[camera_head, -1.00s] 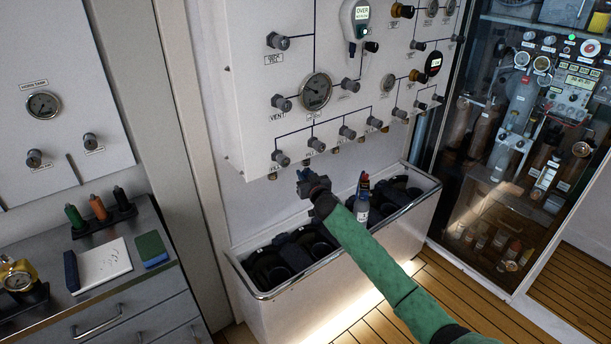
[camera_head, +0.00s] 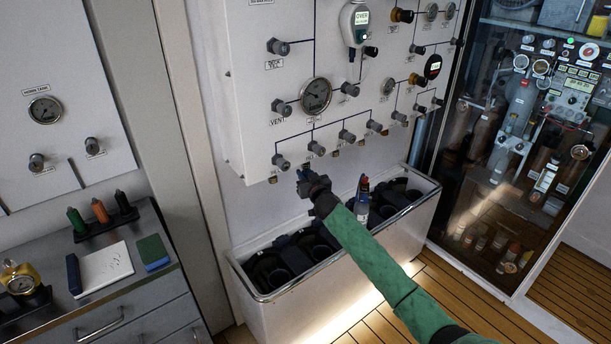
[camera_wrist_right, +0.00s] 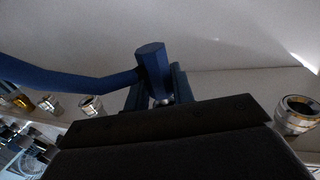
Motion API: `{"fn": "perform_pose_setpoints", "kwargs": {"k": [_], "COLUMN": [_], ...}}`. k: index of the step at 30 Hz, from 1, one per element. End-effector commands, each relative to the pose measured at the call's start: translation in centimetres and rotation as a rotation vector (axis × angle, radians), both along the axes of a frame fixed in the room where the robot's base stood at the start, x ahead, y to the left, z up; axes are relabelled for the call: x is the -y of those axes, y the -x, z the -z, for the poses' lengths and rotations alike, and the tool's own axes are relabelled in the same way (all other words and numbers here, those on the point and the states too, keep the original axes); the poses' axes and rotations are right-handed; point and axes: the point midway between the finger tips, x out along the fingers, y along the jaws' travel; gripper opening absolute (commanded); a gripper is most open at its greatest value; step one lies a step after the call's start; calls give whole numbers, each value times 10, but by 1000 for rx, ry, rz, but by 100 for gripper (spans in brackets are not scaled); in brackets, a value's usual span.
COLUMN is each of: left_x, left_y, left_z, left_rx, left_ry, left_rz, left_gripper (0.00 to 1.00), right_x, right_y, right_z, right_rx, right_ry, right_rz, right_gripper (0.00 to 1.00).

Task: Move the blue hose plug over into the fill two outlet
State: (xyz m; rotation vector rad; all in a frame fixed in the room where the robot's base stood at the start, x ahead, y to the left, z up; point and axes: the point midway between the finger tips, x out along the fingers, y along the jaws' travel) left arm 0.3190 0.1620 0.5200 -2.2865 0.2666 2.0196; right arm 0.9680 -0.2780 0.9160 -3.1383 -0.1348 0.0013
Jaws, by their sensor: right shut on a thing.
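My right gripper (camera_head: 308,180) is under the lower edge of the white fill panel (camera_head: 243,110), in front of the wall. It is shut on the blue hose plug (camera_wrist_right: 151,68), which fills the space between the fingers in the right wrist view; its blue hose (camera_wrist_right: 60,78) runs off to the left. Which one is fill two cannot be told. My left gripper is out of view.
A counter (camera_head: 150,225) with handles, a notepad and a gauge is at left. A glass-fronted cabinet (camera_head: 490,190) is at right.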

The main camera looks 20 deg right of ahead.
Motion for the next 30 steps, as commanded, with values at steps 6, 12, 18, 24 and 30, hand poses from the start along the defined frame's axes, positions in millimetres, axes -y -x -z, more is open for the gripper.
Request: {"fn": "perform_pose_setpoints", "kwargs": {"k": [6, 12, 18, 24, 30], "left_x": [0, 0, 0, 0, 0], "left_y": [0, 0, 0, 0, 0], "left_z": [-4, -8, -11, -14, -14], "left_rx": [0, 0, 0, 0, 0], "left_ry": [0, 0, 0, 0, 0], "left_rz": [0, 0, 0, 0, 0], "left_gripper": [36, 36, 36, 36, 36], "right_x": [0, 0, 0, 0, 0], "right_y": [0, 0, 0, 0, 0], "right_z": [-6, -10, -14, -17, -18], "right_rx": [0, 0, 0, 0, 1], "right_ry": [0, 0, 0, -1, 0], "right_rz": [0, 0, 0, 0, 0], "right_gripper": [0, 0, 0, 0, 44]}}
